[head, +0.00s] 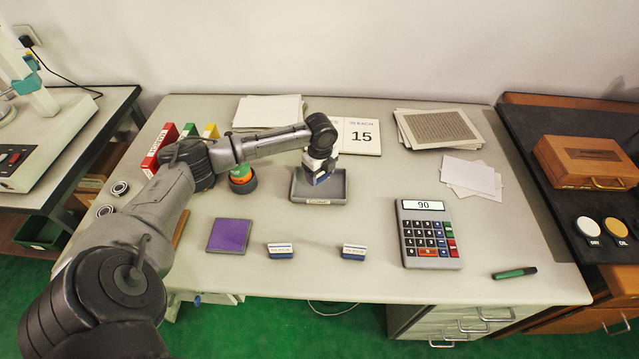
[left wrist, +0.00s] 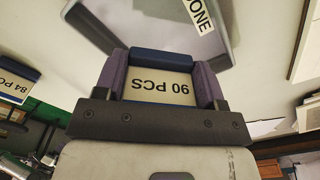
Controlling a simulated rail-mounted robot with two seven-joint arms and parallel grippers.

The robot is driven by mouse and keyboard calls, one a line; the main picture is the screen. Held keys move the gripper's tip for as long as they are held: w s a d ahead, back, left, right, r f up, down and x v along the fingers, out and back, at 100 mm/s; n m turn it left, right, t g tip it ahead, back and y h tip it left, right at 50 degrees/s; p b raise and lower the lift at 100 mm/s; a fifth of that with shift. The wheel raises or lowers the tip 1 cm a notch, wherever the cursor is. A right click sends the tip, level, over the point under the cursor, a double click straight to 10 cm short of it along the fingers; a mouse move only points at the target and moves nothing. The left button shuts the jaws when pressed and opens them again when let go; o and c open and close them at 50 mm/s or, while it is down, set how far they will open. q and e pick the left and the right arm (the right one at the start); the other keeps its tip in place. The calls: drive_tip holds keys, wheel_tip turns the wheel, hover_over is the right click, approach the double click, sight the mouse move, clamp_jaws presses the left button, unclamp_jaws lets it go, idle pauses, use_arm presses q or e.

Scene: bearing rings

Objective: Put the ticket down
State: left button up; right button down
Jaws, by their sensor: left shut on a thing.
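My left gripper (head: 320,172) is shut on a ticket block reading "90 PCS" (left wrist: 160,88), white with blue edges, held between its two fingers in the left wrist view. In the head view the gripper hangs over the small grey tray (head: 340,198), and the ticket is mostly hidden by the fingers. The tray's wall also shows in the left wrist view (left wrist: 226,52), with a label ending in "ONE" (left wrist: 202,14). I cannot tell whether the ticket touches the tray. My right gripper is out of view.
Two similar tickets (head: 281,250) (head: 353,251) lie at the front, near a purple pad (head: 229,236). A calculator (head: 428,234) showing 90 and a green marker (head: 514,273) lie to the right. Papers (head: 440,128) and a calendar (head: 361,137) lie behind. The front right is mostly clear.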

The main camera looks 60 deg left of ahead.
sight(320, 187)
use_arm(q)
drive_tip(key=shift+a+f, duration=0.2)
drive_tip(key=shift+a, duration=0.05)
drive_tip(key=shift+d+f+b, duration=0.1)
drive_tip(key=shift+f+b, duration=0.65)
drive_tip(key=shift+f, duration=1.2)
drive_tip(key=o, duration=0.9)
drive_tip(key=shift+f, duration=0.1)
drive_tip(key=shift+o, duration=0.2)
wheel_tip(320, 187, up, 12)
drive_tip(key=p, duration=0.3)
